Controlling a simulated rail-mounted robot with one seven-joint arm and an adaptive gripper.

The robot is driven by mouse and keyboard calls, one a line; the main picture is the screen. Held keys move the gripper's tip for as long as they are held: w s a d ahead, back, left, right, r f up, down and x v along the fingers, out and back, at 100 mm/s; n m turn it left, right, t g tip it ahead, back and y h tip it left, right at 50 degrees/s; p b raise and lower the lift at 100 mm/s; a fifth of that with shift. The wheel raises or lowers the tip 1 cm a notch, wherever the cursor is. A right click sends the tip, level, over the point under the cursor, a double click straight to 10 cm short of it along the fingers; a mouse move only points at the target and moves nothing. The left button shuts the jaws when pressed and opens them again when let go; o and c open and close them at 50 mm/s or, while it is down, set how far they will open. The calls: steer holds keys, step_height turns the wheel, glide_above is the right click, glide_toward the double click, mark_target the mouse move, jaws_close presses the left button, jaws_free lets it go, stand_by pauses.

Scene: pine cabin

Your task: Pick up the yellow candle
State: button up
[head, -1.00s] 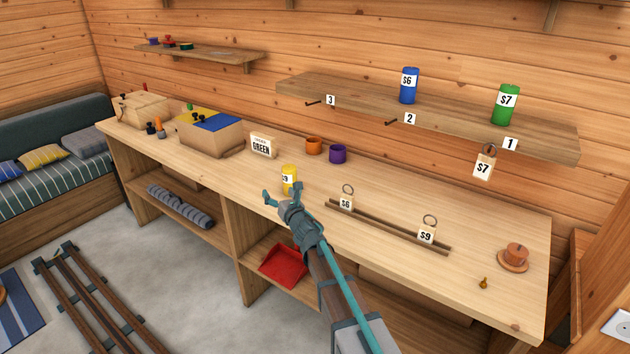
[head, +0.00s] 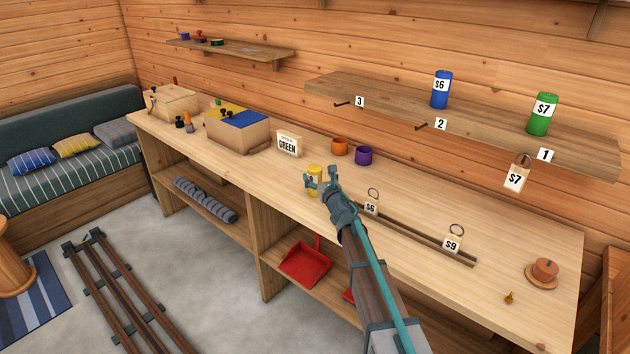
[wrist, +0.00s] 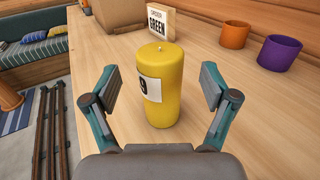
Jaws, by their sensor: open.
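The yellow candle (head: 314,176) stands upright on the wooden workbench, with a white price label on its side. In the wrist view the candle (wrist: 162,88) is in the middle, with a wick on top and part of a "9" showing on the label. My gripper (head: 321,181) is open at the candle. In the wrist view its two fingers (wrist: 160,92) stand to the left and right of the candle, with a visible gap on each side. In the head view my gripper partly hides the candle.
Orange (head: 340,146) and purple (head: 364,155) cups and a "GREEN" sign (head: 289,144) stand behind the candle. A rail with price tags (head: 420,235) lies to the right. The wall shelf (head: 470,118) holds blue (head: 441,90) and green (head: 542,113) candles. Bare bench lies left of the candle.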

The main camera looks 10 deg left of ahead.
steer(key=p+x, duration=0.1)
steer(key=x, duration=0.3)
steer(key=c, duration=1.5)
steer(key=shift+o, duration=0.2)
steer(key=shift+r, duration=0.1)
